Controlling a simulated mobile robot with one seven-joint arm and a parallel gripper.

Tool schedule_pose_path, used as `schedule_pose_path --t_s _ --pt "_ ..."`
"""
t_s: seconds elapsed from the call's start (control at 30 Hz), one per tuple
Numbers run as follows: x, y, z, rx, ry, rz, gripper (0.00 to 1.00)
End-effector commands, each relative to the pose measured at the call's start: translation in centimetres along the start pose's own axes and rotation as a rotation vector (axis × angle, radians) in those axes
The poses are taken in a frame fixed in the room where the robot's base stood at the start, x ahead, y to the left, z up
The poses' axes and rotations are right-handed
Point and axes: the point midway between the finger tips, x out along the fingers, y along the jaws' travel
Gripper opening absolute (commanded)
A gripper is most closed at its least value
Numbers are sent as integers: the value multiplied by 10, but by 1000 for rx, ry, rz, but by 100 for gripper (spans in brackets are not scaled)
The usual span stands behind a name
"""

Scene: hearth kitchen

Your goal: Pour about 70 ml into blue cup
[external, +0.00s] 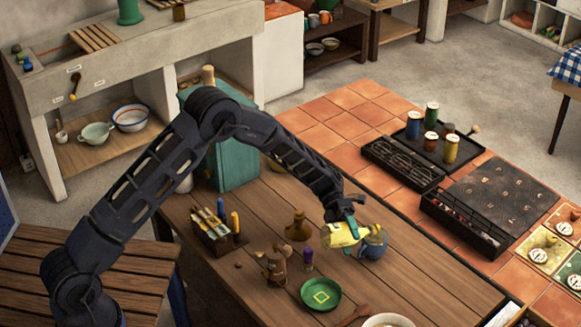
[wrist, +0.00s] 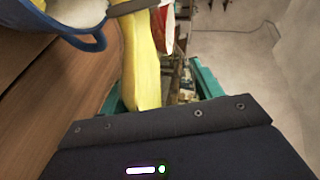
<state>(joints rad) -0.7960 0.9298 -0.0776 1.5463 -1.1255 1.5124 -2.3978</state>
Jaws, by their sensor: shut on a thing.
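My gripper (external: 349,222), with teal fingers, is shut on a yellow container (external: 338,235) and holds it tipped well over on its side. The container's right end is at the blue cup (external: 374,247), which stands upright on the wooden table. I cannot tell whether the two touch. In the wrist view the yellow container (wrist: 143,65) runs up between the teal fingers (wrist: 160,88). The blue cup (wrist: 88,42) is at the upper left there, partly cut off, with something pale inside. A stream and the level in the cup cannot be made out.
A green plate (external: 308,297), a purple-topped bottle (external: 308,260), a brown jug (external: 275,267) and a brown flask (external: 298,226) stand near the cup on the wooden table. A black rack (external: 462,227) lies to the right on the tiles. Bare planks lie right of the cup.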

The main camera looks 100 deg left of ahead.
Motion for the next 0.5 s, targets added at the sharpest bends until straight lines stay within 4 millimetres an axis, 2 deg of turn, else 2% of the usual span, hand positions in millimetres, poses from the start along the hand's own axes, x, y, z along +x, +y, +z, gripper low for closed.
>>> schedule_pose_path --t_s 0.5 --pt "0 -6 1 -57 15 0 26"
